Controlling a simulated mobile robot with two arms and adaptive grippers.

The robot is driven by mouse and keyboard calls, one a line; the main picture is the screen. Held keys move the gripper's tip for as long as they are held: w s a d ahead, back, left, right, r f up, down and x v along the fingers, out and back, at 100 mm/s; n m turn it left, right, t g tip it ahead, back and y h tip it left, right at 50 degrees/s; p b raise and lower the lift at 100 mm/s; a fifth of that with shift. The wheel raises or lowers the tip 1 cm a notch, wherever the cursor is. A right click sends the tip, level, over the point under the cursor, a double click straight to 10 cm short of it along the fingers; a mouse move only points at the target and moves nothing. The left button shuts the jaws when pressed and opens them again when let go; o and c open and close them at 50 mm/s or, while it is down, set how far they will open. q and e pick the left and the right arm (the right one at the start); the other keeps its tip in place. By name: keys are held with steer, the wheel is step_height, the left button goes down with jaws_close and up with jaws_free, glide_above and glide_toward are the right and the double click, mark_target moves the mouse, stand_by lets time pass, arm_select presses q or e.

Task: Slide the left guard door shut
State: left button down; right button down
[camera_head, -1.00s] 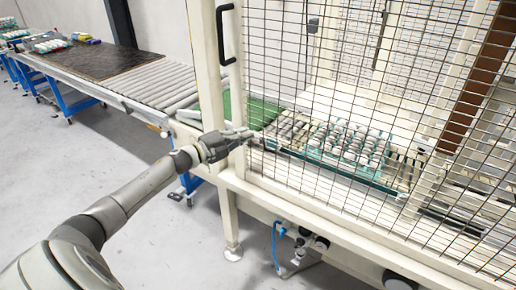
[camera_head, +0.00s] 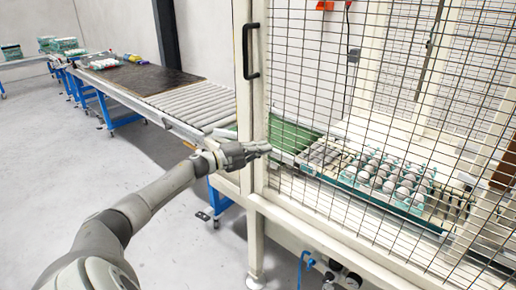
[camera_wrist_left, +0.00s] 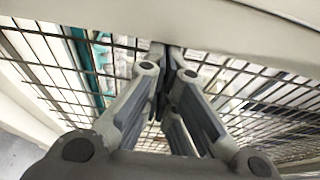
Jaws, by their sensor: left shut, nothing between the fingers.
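The left guard door is a wire mesh panel (camera_head: 345,110) in a cream frame, with a black handle (camera_head: 250,50) high on its left upright (camera_head: 258,110). This upright stands close beside a cream post. My left gripper (camera_head: 268,148) is shut and empty, low at the upright, its fingers pointing right across it. In the left wrist view the fingertips (camera_wrist_left: 166,72) are together, close to the mesh (camera_wrist_left: 240,85) and a pale frame bar (camera_wrist_left: 200,25). I cannot tell whether they touch it. My right gripper is not in view.
Behind the mesh, a teal tray of white eggs (camera_head: 385,180) sits on a conveyor. A roller conveyor (camera_head: 200,103) runs from the enclosure to the back left. Blue-framed stands with trays are farther back. The grey floor (camera_head: 60,190) at left is clear.

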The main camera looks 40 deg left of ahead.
arm_select(q)
steer(key=v, duration=1.2)
stand_by(0.4)
